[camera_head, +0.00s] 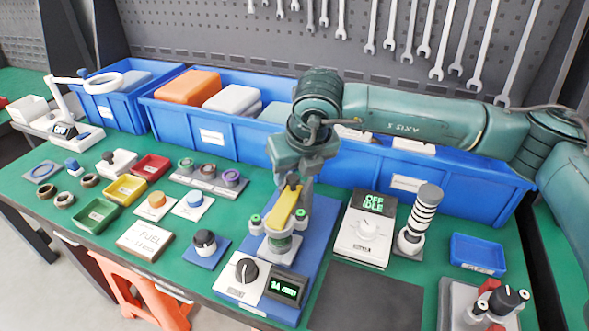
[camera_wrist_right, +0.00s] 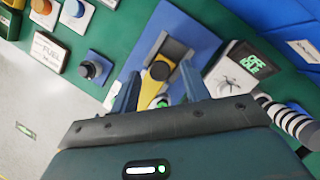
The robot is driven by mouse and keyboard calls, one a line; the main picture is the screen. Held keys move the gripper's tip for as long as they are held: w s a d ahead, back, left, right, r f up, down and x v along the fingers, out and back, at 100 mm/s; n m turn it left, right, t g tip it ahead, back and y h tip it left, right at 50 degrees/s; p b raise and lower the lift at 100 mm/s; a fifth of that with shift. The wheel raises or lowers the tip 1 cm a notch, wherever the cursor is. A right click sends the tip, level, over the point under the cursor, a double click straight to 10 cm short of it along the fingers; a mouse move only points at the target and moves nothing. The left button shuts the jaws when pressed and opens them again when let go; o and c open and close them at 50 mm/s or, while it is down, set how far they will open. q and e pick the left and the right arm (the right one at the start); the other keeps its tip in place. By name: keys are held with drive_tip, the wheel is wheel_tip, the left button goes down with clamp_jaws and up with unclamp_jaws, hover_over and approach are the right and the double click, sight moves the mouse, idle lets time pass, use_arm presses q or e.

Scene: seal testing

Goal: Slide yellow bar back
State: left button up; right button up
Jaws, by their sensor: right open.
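The yellow bar (camera_head: 283,208) lies along the top of a seal-testing fixture on a blue base plate (camera_head: 313,240), in the middle of the head view. Its far end is partly hidden by my right gripper (camera_head: 292,180), which reaches down over it. In the right wrist view the yellow bar (camera_wrist_right: 150,92) shows between the two spread fingers of the right gripper (camera_wrist_right: 160,75), with a dark round knob on it. The gripper is open; I cannot tell whether either finger touches the bar. My left gripper is not in view.
A dial and display unit (camera_head: 257,279) sits at the front of the fixture. A white box reading "OFF IDLE" (camera_head: 362,232) and a striped cylinder (camera_head: 420,215) stand to its right. Blue bins (camera_head: 225,135) line the back. A dark mat (camera_head: 365,297) lies empty at the front right.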

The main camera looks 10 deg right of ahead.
drive_tip(key=shift+w+f, duration=0.1)
drive_tip(key=shift+f, duration=0.35)
drive_tip(key=shift+c, duration=0.3)
clamp_jaws()
